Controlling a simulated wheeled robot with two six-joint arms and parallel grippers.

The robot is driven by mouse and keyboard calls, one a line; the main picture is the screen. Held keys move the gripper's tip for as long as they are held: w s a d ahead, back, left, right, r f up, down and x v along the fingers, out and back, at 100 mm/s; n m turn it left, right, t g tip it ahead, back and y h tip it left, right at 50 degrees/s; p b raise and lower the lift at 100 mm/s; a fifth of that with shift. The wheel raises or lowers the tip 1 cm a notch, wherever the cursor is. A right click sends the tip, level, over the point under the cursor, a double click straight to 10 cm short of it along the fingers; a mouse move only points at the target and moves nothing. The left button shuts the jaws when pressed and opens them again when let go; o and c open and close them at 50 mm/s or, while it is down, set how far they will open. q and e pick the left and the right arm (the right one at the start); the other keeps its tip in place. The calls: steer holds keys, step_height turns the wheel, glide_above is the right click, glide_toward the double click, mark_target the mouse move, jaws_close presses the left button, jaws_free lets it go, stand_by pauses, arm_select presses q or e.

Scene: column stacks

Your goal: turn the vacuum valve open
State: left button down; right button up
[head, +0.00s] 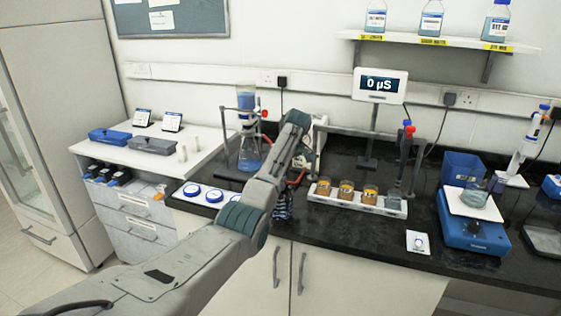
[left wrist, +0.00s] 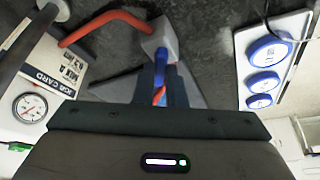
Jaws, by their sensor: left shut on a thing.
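The vacuum valve shows in the left wrist view as a small grey block (left wrist: 160,38) with a red hose joined to it. Its blue handle (left wrist: 160,66) points toward my left gripper (left wrist: 161,88), lying between the two dark fingers. The left gripper is shut on this handle. In the head view my left arm reaches over the bench front and hides the valve; I cannot clearly make out the fingers there. A round pressure gauge (left wrist: 30,107) is at the left of the wrist view. My right gripper is in neither view.
A white tray of blue-lidded dishes (head: 202,193) lies left of the arm. A filter flask (head: 249,150) stands behind it. A rack of amber jars (head: 346,191) and a blue stirrer (head: 472,236) stand to the right. Dark bench is bare around the small white card (head: 418,242).

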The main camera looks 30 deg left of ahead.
arm_select(q)
steer(key=shift+w+r+n+g, duration=0.15)
steer(key=shift+n+g, duration=0.15)
steer(key=shift+n, duration=1.1)
steer(key=shift+w+n+g+b, duration=0.1)
steer(key=shift+n+g+b, duration=0.5)
steer(key=shift+n+b, duration=0.7)
steer(key=shift+n, duration=0.1)
steer(key=shift+n+g+b, duration=0.3)
steer(key=shift+b, duration=0.05)
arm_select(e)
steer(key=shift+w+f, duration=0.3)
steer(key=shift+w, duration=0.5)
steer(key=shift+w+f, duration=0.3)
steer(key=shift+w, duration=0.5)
arm_select(q)
steer(key=c, duration=1.5)
jaws_free()
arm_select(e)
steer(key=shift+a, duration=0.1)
